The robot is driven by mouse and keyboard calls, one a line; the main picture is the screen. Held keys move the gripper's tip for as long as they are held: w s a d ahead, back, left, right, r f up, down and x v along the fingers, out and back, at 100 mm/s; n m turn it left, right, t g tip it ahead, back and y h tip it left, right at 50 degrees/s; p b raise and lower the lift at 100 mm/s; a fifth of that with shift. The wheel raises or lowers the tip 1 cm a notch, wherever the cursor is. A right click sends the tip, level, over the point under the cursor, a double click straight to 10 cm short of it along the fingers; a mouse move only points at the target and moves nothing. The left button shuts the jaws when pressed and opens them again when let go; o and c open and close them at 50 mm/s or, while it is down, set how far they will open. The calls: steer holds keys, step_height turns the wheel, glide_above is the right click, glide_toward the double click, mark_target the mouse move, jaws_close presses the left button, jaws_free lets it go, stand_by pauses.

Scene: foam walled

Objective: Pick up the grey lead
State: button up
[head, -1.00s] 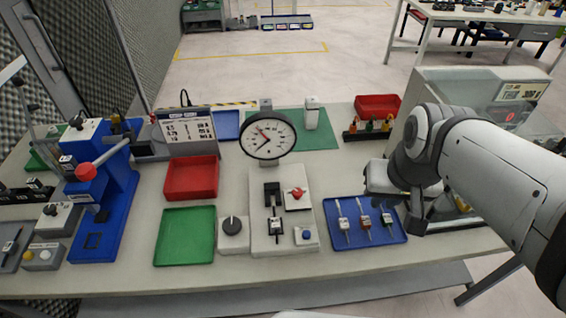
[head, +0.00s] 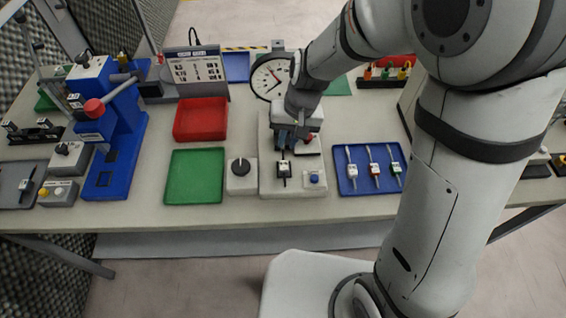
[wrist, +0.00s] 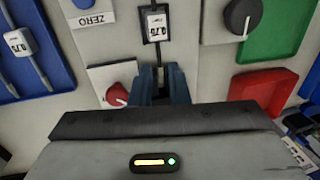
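A lead with a white tag in a dark frame (head: 284,169) lies on the light test block below the dial. It also shows in the wrist view (wrist: 156,23), its thin grey shaft running toward my fingers. My gripper (head: 292,138) is over the block, and its dark blue fingers (wrist: 160,75) stand close together around the shaft's end. I cannot tell whether they grip it.
The blue tray (head: 343,186) is right of the block; a red knob (wrist: 118,95) is close beside my fingers. A black knob (head: 240,167), an empty green tray (head: 194,177) and a red bin (head: 201,120) are to the left. The dial (head: 270,78) stands behind.

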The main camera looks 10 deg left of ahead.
mark_target(284, 156)
steer(key=f, duration=0.5)
steer(key=shift+s+a+p, duration=0.2)
steer(key=shift+a+p, duration=0.1)
steer(key=shift+a, duration=0.1)
steer(key=shift+r, duration=0.1)
steer(key=shift+c, duration=0.3)
jaws_close()
